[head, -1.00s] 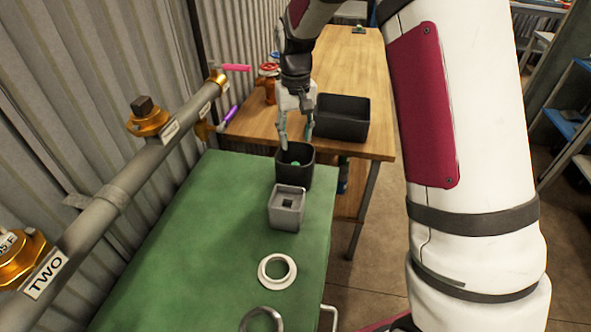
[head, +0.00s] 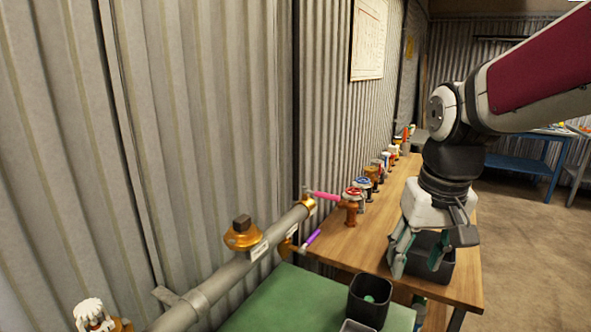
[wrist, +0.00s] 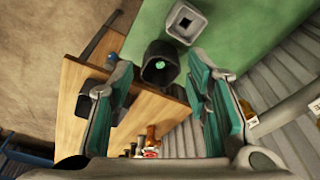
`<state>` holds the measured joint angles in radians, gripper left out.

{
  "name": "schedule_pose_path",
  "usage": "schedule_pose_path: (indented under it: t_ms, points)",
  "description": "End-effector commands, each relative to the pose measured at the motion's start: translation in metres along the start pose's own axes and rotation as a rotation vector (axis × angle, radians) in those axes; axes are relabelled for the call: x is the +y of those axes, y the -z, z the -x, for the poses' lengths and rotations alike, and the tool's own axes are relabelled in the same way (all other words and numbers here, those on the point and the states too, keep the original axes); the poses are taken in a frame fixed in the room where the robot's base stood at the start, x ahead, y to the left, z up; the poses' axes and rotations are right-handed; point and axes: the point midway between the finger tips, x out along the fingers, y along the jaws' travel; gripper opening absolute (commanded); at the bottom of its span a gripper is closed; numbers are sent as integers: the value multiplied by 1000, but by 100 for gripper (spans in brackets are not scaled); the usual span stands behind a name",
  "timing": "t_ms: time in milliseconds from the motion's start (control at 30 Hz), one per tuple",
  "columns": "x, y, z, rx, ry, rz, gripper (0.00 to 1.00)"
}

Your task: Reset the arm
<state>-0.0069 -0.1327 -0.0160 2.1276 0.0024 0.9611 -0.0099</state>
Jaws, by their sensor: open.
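My gripper (head: 422,262) is open and empty. In the head view it hangs in front of the black bin on the wooden bench, above and to the right of the small black cup. In the wrist view my gripper (wrist: 165,95) shows both teal-padded fingers spread apart, with nothing between them. The black cup (head: 370,300) stands on the green bench top with a green thing inside it. The cup also shows in the wrist view (wrist: 160,80), beyond the fingertips.
A pipe (head: 225,280) with brass fittings runs along the corrugated wall at left. Several valves (head: 362,188) line the wooden bench (head: 345,240). The black bin (head: 446,275) stands behind my gripper. A grey square holder (wrist: 184,22) sits on the green bench (head: 275,305).

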Motion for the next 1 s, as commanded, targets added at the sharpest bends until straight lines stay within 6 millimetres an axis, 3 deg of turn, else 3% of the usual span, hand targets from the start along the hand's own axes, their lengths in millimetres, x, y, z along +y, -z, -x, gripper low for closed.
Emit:
schedule_pose_path:
  t_ms: [33,200,400,500,700,1000]
  points:
    - [0,-18,13,22,0,0,44]
    - [0,-74,39,80,-2,0,44]
    - [0,-134,50,141,-6,1,44]
    - [0,-155,50,162,-7,1,44]
    - [0,-173,48,180,-9,1,44]
    - [0,-174,48,180,-9,1,44]
